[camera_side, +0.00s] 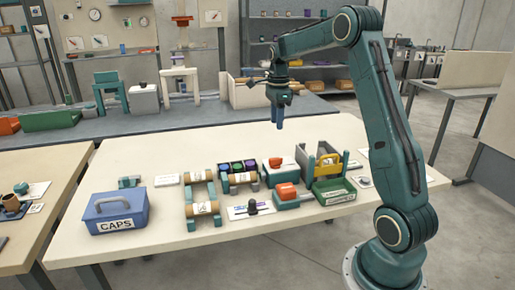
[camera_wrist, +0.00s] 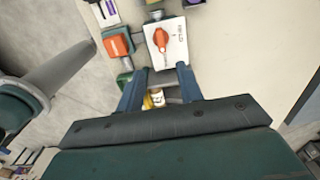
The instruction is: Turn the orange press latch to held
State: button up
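The orange press latch (camera_wrist: 161,38) is a small lever on a white labelled plate (camera_wrist: 174,50), ahead of my fingertips in the wrist view. Its label is too small to read. In the side view, the latch (camera_side: 276,162) shows as an orange patch on a white box with a teal base. My gripper (camera_side: 278,124) hangs above the table with its fingers pointing down, well clear of the latch. In the wrist view my gripper (camera_wrist: 160,76) has its fingers apart with nothing held between them.
An orange block (camera_side: 287,190) on a teal base stands in front of the latch box. A green-and-grey frame with a yellow handle (camera_side: 328,162) stands to its right.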

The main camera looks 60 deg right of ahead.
aim_at(276, 158)
jog(key=shift+d+f, duration=0.1)
jog(key=shift+f, duration=0.15)
notch_tip(276, 158, down, 14)
jog(key=shift+r, duration=0.25)
dwell(0.6)
grip_shut()
